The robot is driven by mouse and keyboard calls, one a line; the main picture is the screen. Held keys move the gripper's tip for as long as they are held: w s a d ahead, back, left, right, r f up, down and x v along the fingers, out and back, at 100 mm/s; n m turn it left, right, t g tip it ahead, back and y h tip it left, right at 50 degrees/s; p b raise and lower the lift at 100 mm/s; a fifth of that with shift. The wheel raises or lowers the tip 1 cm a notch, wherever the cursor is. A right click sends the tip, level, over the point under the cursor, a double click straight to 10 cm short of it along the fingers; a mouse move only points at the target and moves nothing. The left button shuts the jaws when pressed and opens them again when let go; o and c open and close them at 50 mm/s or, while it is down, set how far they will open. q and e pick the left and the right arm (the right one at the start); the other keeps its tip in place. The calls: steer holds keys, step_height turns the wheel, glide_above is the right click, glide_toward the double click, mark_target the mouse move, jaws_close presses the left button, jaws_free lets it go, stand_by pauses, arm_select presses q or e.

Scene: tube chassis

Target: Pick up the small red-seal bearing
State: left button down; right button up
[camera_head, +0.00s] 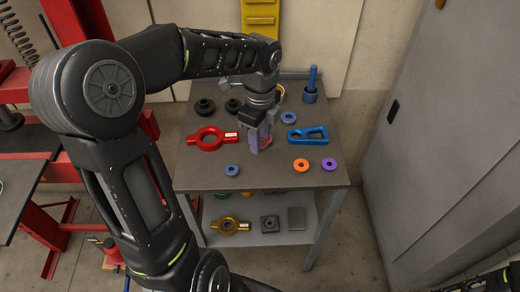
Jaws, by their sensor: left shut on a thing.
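My left gripper (262,140) points down over the middle of the grey table. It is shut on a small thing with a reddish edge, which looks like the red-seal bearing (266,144). Its fingers hide most of the bearing, and I cannot tell whether it still touches the tabletop. Small blue-seal bearings (232,170) lie on the table to the front left and behind right (288,118) of the gripper. An orange ring bearing (300,165) and a purple ring bearing (330,164) lie to the front right. My right gripper does not show.
A red ring-shaped arm (210,138) lies left of the gripper and a blue bracket (308,135) right. A blue post (312,85) stands at the back right. Black bushings (204,106) sit at the back left. The lower shelf (255,237) holds a gold part (230,226) and grey blocks.

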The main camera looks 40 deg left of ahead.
arm_select(q)
steer(key=shift+r, duration=0.4)
stand_by(0.3)
steer(key=w+d+f+n, duration=0.1)
steer(key=w+d+n, duration=0.2)
steer(key=n, duration=0.2)
steer(key=w+d+f+n, duration=0.2)
steer(key=w+d+n, duration=0.1)
steer(key=d+n, duration=0.1)
steer(key=w+d+f+n, duration=0.1)
steer(key=w+d+n, duration=0.2)
steer(key=n, duration=0.4)
steer(key=shift+w+d+f, duration=0.2)
steer(key=shift+w+d, duration=0.15)
steer(key=shift+d, duration=0.4)
steer(key=shift+w+d+f+n, duration=0.2)
steer(key=shift+d+n, duration=0.2)
steer(key=shift+n, duration=0.2)
